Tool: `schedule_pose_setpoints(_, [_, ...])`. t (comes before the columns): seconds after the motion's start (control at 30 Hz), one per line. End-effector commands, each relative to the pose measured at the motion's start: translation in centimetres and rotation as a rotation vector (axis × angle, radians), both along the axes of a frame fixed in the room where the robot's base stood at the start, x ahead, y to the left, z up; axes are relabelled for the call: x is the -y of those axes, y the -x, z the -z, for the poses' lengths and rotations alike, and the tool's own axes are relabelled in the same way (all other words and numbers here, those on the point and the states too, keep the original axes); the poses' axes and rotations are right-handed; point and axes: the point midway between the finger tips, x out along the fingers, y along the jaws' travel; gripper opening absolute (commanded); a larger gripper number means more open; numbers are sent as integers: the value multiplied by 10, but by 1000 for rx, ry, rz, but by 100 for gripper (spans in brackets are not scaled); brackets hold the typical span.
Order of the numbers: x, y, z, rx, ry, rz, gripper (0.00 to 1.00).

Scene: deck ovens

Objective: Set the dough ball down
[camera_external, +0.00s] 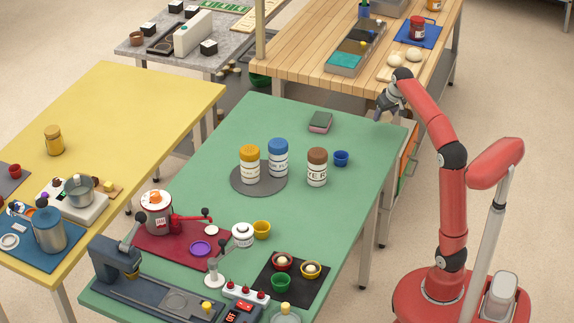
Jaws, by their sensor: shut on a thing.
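My gripper (380,115) is over the far right corner of the green table (240,125), pointing down and left. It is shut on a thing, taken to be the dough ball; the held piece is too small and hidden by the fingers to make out. Other pale dough balls (395,60) lie on the wooden table (300,60) behind my wrist. Two bowls on a black mat (292,284) at the green table's near end, a red bowl (282,269) and a yellow bowl (311,277), each hold a pale round piece.
Three lidded jars (278,160), a blue cup (341,158) and a sponge (320,122) stand on the green table. Its right side near my gripper is clear. A red jar (416,28) stands on a blue mat on the wooden table.

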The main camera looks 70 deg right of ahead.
Motion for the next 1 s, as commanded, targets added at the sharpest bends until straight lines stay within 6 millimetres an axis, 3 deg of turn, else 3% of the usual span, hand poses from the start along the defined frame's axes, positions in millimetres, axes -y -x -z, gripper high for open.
schedule_pose_setpoints(0.17, [-12, -29, -8, -5, 8, -61, 37])
schedule_pose_setpoints(0.37, [-38, -77, -19, -12, 15, -169, 37])
schedule_pose_setpoints(0.47, [-59, -108, -25, -15, 17, -246, 37])
schedule_pose_setpoints(0.7, [-136, -185, -32, -11, 8, -482, 37])
schedule_pose_setpoints(0.83, [-169, -206, -33, -4, 0, -573, 37])
schedule_pose_setpoints(1.0, [-192, -218, -32, 2, -8, -637, 37])
